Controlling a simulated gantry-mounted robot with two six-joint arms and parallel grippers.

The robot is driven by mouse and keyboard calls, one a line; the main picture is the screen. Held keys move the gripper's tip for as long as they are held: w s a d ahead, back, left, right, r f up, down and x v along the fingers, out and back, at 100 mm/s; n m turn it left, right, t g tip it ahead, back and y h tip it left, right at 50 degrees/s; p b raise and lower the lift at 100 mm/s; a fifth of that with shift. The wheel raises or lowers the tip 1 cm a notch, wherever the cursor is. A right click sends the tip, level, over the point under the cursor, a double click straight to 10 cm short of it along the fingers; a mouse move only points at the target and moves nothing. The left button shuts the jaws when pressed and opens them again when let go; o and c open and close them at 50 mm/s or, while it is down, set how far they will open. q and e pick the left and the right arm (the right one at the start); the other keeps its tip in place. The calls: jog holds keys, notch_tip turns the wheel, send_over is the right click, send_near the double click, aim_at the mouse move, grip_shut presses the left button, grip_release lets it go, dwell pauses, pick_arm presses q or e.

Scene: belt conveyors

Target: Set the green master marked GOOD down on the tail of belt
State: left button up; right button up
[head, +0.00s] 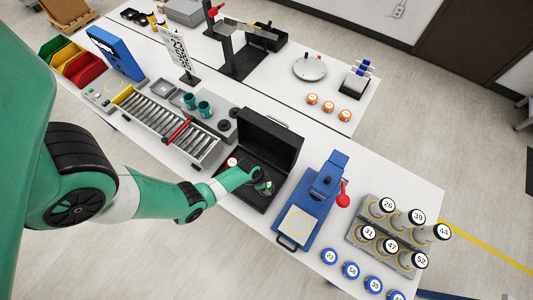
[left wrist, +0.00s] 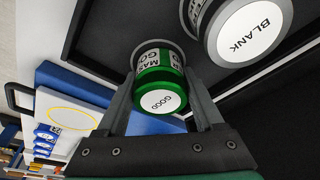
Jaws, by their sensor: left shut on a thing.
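The green master marked GOOD (left wrist: 162,98) shows in the left wrist view, a green cylinder with a white end face and a dark lettered band. My left gripper (head: 264,184) is shut on it, one finger on each side. In the head view the gripper is down inside the open black case (head: 272,134) and mostly hides the master. The master's far end is at a round recess in the case; I cannot tell whether it is still seated. The short conveyor (head: 163,118) with grey rollers and a red crossbar lies left of the case. My right gripper is not in view.
A grey cylinder marked BLANK (left wrist: 248,30) sits beside the master. A red piece with a white top (head: 232,162) is at the case's left edge. A blue press (head: 318,195) stands right of the case, near a rack of numbered cylinders (head: 388,236).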

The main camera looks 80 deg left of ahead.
pick_arm(q)
grip_shut()
jog(key=shift+r, duration=0.15)
